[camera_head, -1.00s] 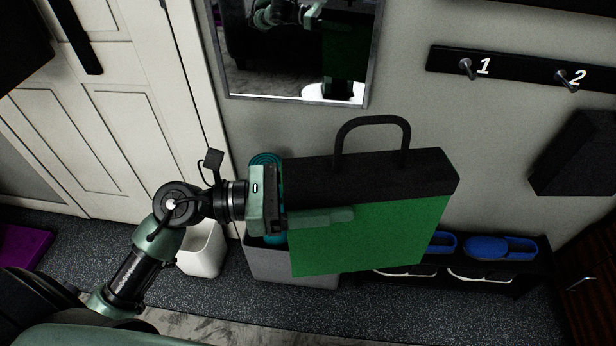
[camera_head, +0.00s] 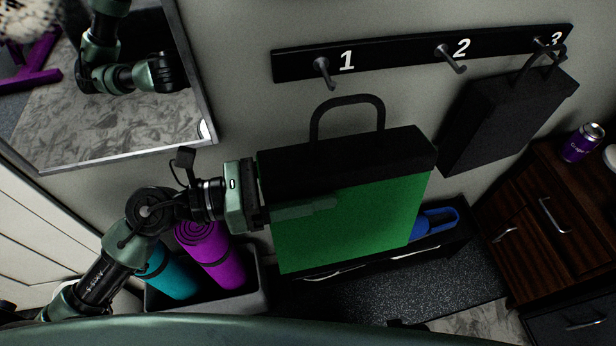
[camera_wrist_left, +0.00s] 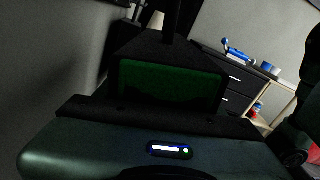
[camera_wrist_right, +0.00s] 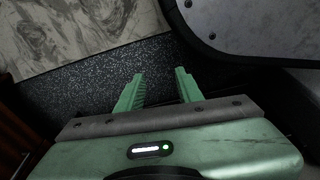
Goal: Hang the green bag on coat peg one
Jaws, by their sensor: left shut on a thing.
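The green bag (camera_head: 355,222) has a black top band and a black loop handle (camera_head: 347,103) standing up. My left gripper (camera_head: 300,208) is shut on the bag's left side and holds it in the air, roughly upright. The bag also shows in the left wrist view (camera_wrist_left: 170,84). Coat peg one (camera_head: 324,72) is a metal peg on the black wall rail, marked 1. In the head view the handle shows just below peg one, apart from it. My right gripper (camera_wrist_right: 158,88) shows only in its wrist view, fingers apart, with nothing between them.
Peg two (camera_head: 450,58) is bare. A black bag (camera_head: 508,118) hangs at peg three, right of the green bag. A mirror (camera_head: 110,100) is on the wall at left. Below are a bin with rolled mats (camera_head: 212,255), a shoe rack (camera_head: 440,240) and a wooden cabinet (camera_head: 545,215).

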